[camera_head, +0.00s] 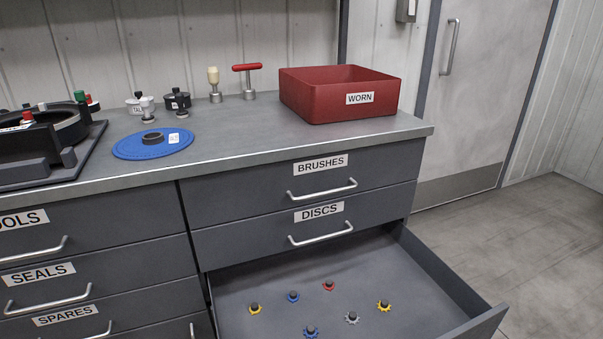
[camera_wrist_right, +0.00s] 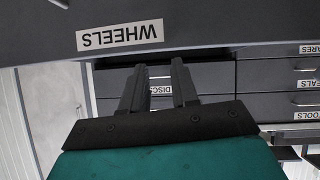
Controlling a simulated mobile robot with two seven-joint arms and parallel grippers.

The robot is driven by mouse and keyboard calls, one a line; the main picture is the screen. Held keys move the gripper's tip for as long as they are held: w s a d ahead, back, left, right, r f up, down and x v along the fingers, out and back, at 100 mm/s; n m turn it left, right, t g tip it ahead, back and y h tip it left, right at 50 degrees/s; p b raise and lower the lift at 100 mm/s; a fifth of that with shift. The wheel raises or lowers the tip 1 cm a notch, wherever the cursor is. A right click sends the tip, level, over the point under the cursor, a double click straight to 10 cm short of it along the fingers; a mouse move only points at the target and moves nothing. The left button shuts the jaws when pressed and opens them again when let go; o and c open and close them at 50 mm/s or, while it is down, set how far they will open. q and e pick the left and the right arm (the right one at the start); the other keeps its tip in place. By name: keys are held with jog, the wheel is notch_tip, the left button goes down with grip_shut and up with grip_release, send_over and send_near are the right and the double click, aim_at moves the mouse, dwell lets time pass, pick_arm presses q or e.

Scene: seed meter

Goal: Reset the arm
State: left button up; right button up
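My right gripper (camera_wrist_right: 158,68) shows in the right wrist view, its two dark fingers apart with nothing between them. It is close to the front of a dark drawer labelled WHEELS (camera_wrist_right: 120,35); I cannot tell whether it touches it. Neither gripper nor arm shows in the head view. There, the open bottom drawer (camera_head: 262,285) holds several small coloured toothed wheels with dark knobs, including a red one (camera_head: 328,286) and a grey one (camera_head: 352,318). My left gripper is not in view.
The red WORN bin (camera_head: 310,99) stands at the counter's right end. A blue disc (camera_head: 128,149), a red-handled tool (camera_head: 248,80) and a black device (camera_head: 50,177) sit further left. The DISCS drawer (camera_head: 370,213) and BRUSHES drawer (camera_head: 390,168) are shut. Floor at right is clear.

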pick_arm(q)
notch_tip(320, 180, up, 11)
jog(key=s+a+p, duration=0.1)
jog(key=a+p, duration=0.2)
jog(key=p, duration=1.1)
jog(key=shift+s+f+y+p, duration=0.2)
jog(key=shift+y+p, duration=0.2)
pick_arm(e)
notch_tip(320, 180, up, 12)
jog(key=s+d+m, duration=0.1)
jog(key=s, duration=0.1)
jog(key=shift+d+h, duration=0.35)
jog(key=shift+h, duration=0.05)
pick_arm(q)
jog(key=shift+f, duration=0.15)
pick_arm(e)
jog(key=shift+f, duration=0.2)
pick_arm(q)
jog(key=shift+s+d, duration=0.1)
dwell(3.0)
